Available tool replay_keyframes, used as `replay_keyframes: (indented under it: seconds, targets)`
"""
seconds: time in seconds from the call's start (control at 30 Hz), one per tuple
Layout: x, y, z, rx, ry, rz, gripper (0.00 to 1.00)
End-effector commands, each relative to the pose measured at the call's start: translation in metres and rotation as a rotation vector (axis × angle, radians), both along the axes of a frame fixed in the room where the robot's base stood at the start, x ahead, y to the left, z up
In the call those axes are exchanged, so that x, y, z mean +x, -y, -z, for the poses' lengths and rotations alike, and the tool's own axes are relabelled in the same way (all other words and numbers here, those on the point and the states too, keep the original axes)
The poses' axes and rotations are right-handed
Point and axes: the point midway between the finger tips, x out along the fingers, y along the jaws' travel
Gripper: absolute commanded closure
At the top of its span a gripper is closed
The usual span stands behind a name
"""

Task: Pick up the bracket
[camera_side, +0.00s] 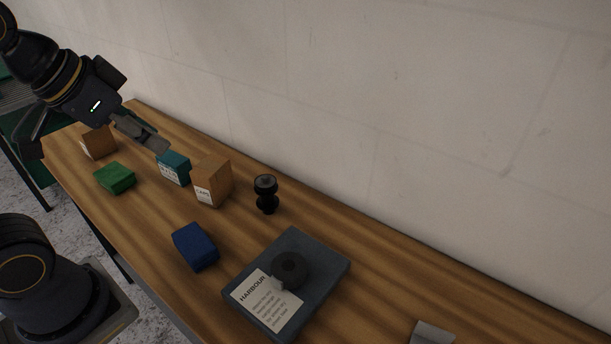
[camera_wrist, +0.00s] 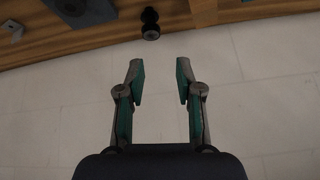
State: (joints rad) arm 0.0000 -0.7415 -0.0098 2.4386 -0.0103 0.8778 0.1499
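A grey piece (camera_side: 432,333), most likely the bracket, lies at the bottom right edge of the side view, partly cut off by the frame. A small grey piece (camera_wrist: 13,29) at the far left of the wrist view looks like the same thing. My gripper (camera_side: 148,137) is above the far left part of the table in the side view, far from the grey piece. In the wrist view my gripper (camera_wrist: 160,76) is open, with nothing between its fingers and the wall behind them.
The wooden table (camera_side: 370,290) carries a dark slab with a HARBOUR label (camera_side: 335,262) and a black ring on it, a blue block (camera_side: 195,246), a black spool-shaped piece (camera_side: 266,194), cardboard boxes (camera_side: 213,182), a teal box (camera_side: 174,167) and a green block (camera_side: 115,178). A wall (camera_side: 400,100) runs behind.

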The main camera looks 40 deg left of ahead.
Motion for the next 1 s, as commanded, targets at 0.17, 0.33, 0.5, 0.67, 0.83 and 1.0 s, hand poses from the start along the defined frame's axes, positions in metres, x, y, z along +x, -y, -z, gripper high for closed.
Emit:
replay_keyframes:
  seconds: [0.17, 0.33, 0.5, 0.67, 0.83, 1.0]
  targets:
    - [0.062, 0.043, -0.041, 0.107, 0.048, 0.275, 0.65]
    - [0.121, 0.127, -0.049, 0.166, 0.048, 0.597, 0.65]
    - [0.157, 0.247, -0.016, 0.156, 0.014, 0.934, 0.65]
    - [0.149, 0.34, 0.038, 0.098, -0.063, 1.139, 0.65]
    - [0.121, 0.384, 0.088, 0.065, -0.162, 1.237, 0.65]
    - [0.111, 0.397, 0.113, 0.066, -0.19, 1.264, 0.65]
